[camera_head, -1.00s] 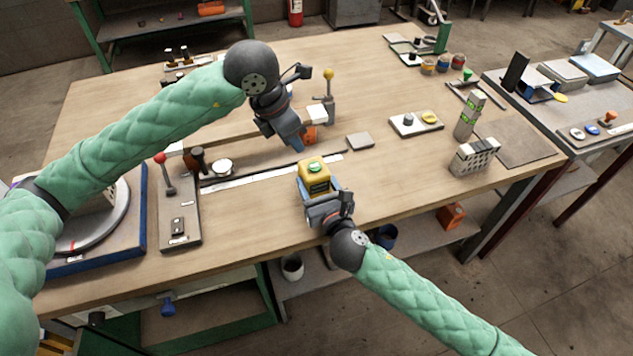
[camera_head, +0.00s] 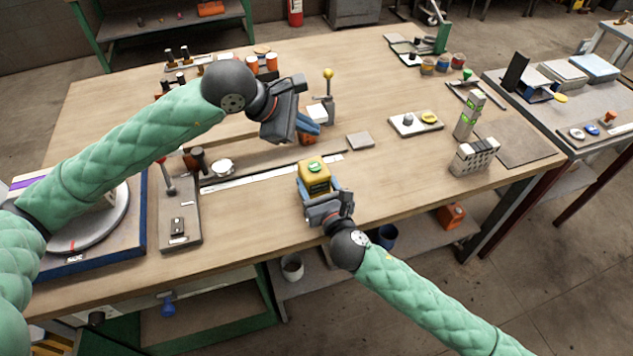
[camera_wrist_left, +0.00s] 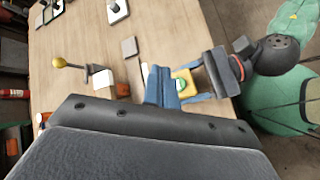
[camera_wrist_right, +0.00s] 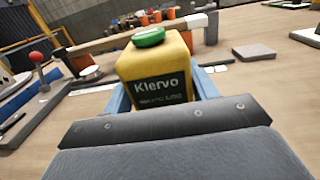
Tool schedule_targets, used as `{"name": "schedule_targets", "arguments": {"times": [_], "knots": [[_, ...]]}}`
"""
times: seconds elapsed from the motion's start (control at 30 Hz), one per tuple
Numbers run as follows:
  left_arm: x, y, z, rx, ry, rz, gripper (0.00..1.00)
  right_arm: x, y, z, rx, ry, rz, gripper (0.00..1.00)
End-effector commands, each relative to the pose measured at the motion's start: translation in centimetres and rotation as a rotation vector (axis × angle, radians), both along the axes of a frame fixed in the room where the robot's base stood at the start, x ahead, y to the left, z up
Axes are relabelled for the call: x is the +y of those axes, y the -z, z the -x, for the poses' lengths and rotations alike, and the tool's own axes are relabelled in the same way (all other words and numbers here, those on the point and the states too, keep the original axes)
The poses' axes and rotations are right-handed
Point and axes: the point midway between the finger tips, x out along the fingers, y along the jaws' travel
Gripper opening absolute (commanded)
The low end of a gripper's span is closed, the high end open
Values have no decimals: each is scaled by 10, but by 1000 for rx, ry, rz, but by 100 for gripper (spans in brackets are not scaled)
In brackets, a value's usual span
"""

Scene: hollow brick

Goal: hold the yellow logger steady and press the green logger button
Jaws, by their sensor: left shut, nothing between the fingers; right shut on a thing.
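The yellow logger (camera_head: 316,178) stands upright near the table's front edge, with a green button (camera_head: 314,165) on its top. My right gripper (camera_head: 320,190) is shut on the logger, its blue fingers along the sides. In the right wrist view the logger (camera_wrist_right: 155,75) shows its "Klervo" label and the button (camera_wrist_right: 149,37) is uncovered. My left gripper (camera_head: 309,124) is shut and empty, above and behind the logger, apart from the button. In the left wrist view its blue fingers (camera_wrist_left: 163,86) appear beside the logger (camera_wrist_left: 190,78) and partly cover the view of it.
A yellow-knobbed lever (camera_head: 328,88) stands behind my left gripper. A small grey plate (camera_head: 360,142) lies right of the logger. A lever base (camera_head: 180,220) and a round turntable (camera_head: 92,225) are at left.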

Motion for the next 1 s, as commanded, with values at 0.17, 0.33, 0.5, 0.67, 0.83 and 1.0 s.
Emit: {"name": "schedule_targets", "arguments": {"times": [0.17, 0.33, 0.5, 0.67, 0.83, 1.0], "knots": [[-1, -1, 0, -53, 54, -12, 0, 0, 0, 0, 0, 0, 0, 26], [-1, 8, 0, -59, 63, -16, 0, 0, 0, 0, 0, 0, -1, 26], [-1, 26, 0, -56, 61, -17, 0, 0, 0, 0, 0, 0, -1, 26], [-1, 46, 0, -57, 61, -18, 0, 0, 0, 0, 0, 0, -1, 26], [-1, 65, 0, -56, 61, -17, 0, 0, 0, 0, 0, 0, -1, 26], [-1, 79, -1, -57, 60, -16, 0, 0, 0, 0, 0, 0, -1, 26]]}}
